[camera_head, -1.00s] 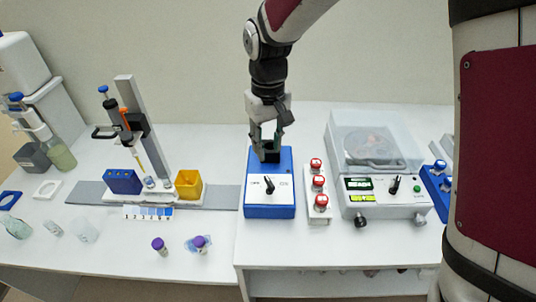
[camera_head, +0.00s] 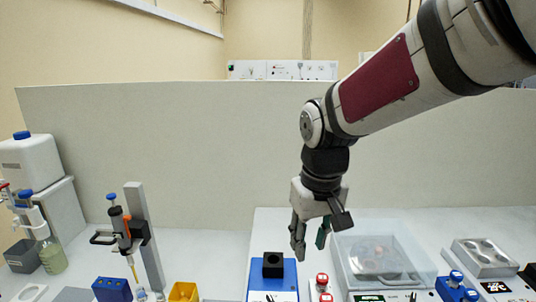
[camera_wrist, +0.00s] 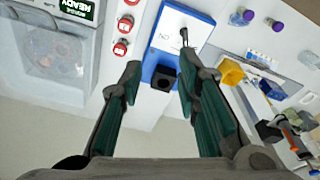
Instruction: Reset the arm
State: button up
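My gripper (camera_head: 311,240) is raised above the bench, in front of the back panel. Its two fingers are spread apart. In the wrist view my gripper (camera_wrist: 155,97) is open, with nothing between the green finger pads. The blue device with a black block on top (camera_head: 272,266) stands below and to the left of the gripper in the head view. In the wrist view the blue device (camera_wrist: 183,30) lies beyond the fingertips, apart from them, with its black socket (camera_wrist: 164,78) between the finger lines.
A pipette stand (camera_head: 147,235), a blue rack (camera_head: 112,289) and a yellow box (camera_head: 184,291) are at left. The space above the bench is clear.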

jog(key=s+d+r+m+t, duration=0.25)
jog(key=s+d, duration=0.25)
jog(key=s, duration=0.3)
jog(key=s+d+r+m+t, duration=0.1)
jog(key=s+d+r, duration=0.4)
jog(key=s, duration=0.4)
jog(key=n+g+b, duration=0.1)
jog(key=n+g, duration=0.4)
send_over(272, 299)
notch_tip(272, 299, down, 15)
notch_tip(272, 299, down, 14)
jog(key=shift+r+p, duration=0.2)
jog(key=shift+p, duration=0.45)
grip_shut()
